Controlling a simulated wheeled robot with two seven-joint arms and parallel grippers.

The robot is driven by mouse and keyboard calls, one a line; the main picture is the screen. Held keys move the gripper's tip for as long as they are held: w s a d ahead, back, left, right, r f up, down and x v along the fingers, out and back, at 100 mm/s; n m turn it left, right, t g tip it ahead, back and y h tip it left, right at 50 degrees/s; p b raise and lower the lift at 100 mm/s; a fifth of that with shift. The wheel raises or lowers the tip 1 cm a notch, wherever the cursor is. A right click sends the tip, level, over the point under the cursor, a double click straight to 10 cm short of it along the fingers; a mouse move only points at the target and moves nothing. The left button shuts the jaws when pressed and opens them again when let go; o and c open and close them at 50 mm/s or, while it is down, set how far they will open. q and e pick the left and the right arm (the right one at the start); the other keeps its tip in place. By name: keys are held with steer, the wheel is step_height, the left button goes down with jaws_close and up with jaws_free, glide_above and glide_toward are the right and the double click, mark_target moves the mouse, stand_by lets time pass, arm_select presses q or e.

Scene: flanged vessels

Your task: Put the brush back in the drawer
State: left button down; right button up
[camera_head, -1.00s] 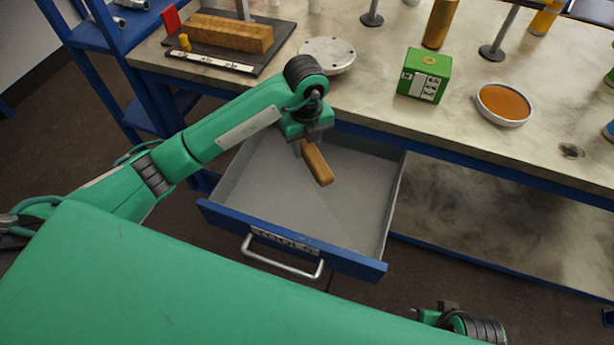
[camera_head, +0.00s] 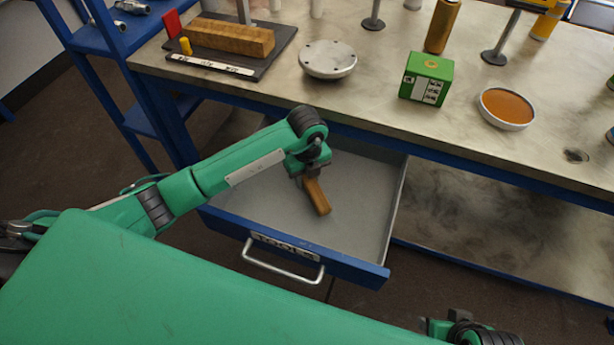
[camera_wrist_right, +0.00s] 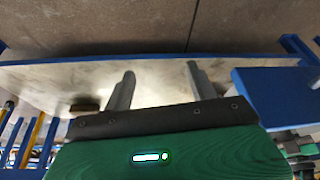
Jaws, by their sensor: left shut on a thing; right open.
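The brush (camera_head: 317,197) shows as a wooden block or handle at my left gripper (camera_head: 303,181). My left gripper is shut on it and holds it over the inside of the open drawer. Whether the brush touches the drawer floor I cannot tell. The drawer (camera_head: 360,228) is grey inside with a blue front, a metal handle and a label. It is pulled out under the workbench and looks otherwise empty. My right gripper (camera_wrist_right: 158,88) is open and empty in the right wrist view, its two fingers apart. In the head view only part of the right arm shows at the bottom right.
The workbench (camera_head: 400,125) carries a round flanged plate (camera_head: 328,58), a green box (camera_head: 426,79), a dish with orange contents (camera_head: 507,107) and a dark tray with a wooden block (camera_head: 229,38). A blue shelf (camera_head: 100,45) stands at the left.

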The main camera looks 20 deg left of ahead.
arm_select(q)
steer(key=shift+f, duration=0.1)
steer(key=c, duration=1)
jaws_free()
arm_select(e)
steer(key=shift+s+f, duration=0.2)
arm_select(q)
steer(key=shift+r, duration=0.45)
step_height(320, 180, up, 11)
steer(key=shift+r+p, duration=0.2)
steer(key=shift+p, duration=0.45)
arm_select(e)
steer(key=f, duration=0.1)
steer(key=w+f, duration=0.1)
steer(key=f, duration=0.1)
steer(key=shift+a+g, duration=0.1)
steer(key=shift+g, duration=0.2)
